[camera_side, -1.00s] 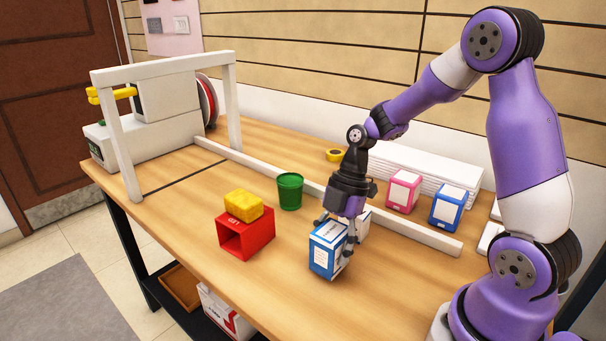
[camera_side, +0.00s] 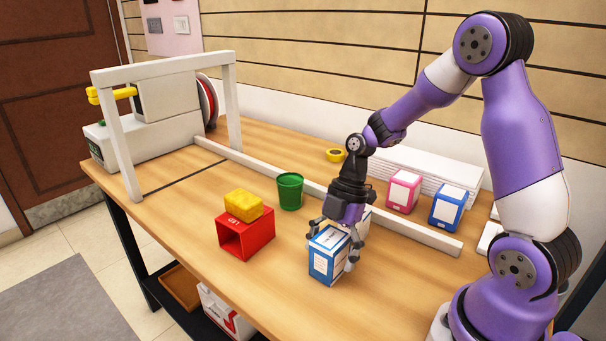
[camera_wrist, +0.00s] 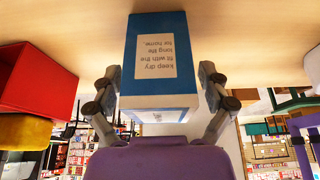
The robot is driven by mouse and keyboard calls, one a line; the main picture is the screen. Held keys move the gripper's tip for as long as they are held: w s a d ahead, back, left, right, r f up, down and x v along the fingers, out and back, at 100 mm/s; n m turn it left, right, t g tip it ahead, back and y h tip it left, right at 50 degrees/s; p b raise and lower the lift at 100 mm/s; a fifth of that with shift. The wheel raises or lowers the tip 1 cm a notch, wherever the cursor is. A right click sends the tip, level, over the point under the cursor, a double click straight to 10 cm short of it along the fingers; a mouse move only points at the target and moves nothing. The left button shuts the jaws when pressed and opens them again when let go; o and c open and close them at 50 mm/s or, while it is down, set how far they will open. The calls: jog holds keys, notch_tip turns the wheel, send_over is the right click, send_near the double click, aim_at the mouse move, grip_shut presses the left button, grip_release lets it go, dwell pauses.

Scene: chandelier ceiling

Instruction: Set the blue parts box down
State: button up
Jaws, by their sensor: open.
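The blue parts box (camera_side: 326,258), blue and white with a printed label, stands upright on the wooden table in the side view. My gripper (camera_side: 334,246) is above and around its top, fingers spread to either side. In the wrist view the blue box (camera_wrist: 160,60) fills the upper middle, its label text upside down. My gripper's fingers (camera_wrist: 160,90) flank it there with gaps showing on both sides. Part of the box's top is hidden by the gripper in the side view.
A red open box (camera_side: 246,236) with a yellow block (camera_side: 243,205) on it and a green cup (camera_side: 290,191) stand left. A white box partly shows behind my gripper. Pink (camera_side: 403,191) and blue-white (camera_side: 448,208) boxes stand behind a white rail (camera_side: 420,232). The front table is clear.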

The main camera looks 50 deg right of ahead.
jog(key=v, duration=1.2)
jog(key=s+a+r+m+t+h, duration=0.3)
jog(key=s+a+m+t+h, duration=0.1)
jog(key=m, duration=1.4)
jog(key=s+a+t, duration=0.1)
jog(key=s, duration=0.1)
jog(key=shift+s+a+r+t+h, duration=0.3)
jog(key=shift+s+a+r, duration=0.05)
jog(key=shift+a+r, duration=0.05)
